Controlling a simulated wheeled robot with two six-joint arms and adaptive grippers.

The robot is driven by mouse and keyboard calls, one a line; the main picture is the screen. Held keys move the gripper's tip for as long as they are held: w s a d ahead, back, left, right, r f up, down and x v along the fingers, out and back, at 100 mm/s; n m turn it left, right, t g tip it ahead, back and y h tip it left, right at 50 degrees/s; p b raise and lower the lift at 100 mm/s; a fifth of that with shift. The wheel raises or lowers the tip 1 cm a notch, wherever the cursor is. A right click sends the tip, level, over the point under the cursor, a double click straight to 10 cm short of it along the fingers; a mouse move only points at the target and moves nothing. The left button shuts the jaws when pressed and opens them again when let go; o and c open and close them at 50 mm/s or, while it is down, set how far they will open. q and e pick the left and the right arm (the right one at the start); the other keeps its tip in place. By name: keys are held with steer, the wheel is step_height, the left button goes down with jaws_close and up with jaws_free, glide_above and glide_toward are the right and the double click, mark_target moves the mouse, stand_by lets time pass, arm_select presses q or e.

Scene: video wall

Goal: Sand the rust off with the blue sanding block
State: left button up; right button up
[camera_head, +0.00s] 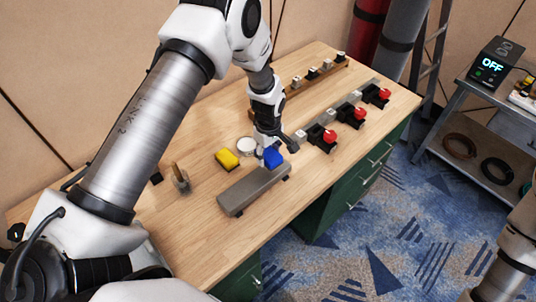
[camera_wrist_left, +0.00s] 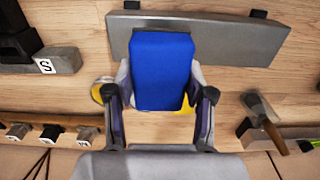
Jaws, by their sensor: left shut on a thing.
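The blue sanding block (camera_head: 274,158) is held in my left gripper (camera_head: 268,152), whose fingers are shut on its two sides. It also shows between the fingers in the left wrist view (camera_wrist_left: 161,70). A long grey metal bar (camera_head: 248,192) lies on the workbench, raised on small dark feet. The block is at the bar's far right end and overlaps the edge of the bar in the left wrist view (camera_wrist_left: 235,40). I cannot tell whether they touch. No rust patch is clear on the visible part of the bar. My right gripper is out of view.
A yellow block (camera_head: 227,159) and a round white-topped thing (camera_head: 246,146) lie behind the bar. A wooden-handled tool (camera_head: 181,179) stands left. Black holders with red knobs (camera_head: 322,138) line the right side. The bench's front left (camera_head: 175,235) is clear.

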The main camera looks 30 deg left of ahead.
arm_select(q)
steer(key=shift+w+r+p, duration=0.1)
steer(key=shift+r+p, duration=0.3)
steer(key=shift+r, duration=0.75)
steer(key=shift+s, duration=0.2)
steer(key=shift+w+f, duration=0.1)
steer(key=shift+w, duration=0.05)
